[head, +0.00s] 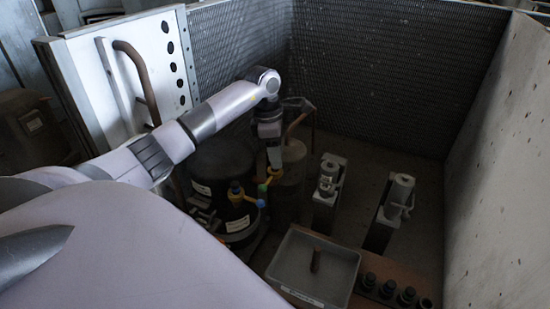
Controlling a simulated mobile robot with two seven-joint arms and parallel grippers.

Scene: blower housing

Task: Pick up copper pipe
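A short brown, copper-coloured pipe piece (315,260) lies in the grey tray (283,264) at the lower middle. A bent copper-coloured pipe (297,124) stands behind my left wrist, above a dark cylinder. A larger brown pipe (141,80) runs down the white panel at the left. I cannot tell which of these the task names. My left gripper (274,165) points down beside the dark cylinders, above and left of the tray and apart from the piece in it. Its fingers are too small and dark to show whether they are open. My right gripper is not in view.
Dark tanks (222,165) with a blue and yellow valve fitting (240,191) stand close to my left gripper. Two grey pump-like units (330,175) (398,195) stand to the right. Several dark round parts sit on a brown board (388,270). Concrete and mesh walls enclose the space.

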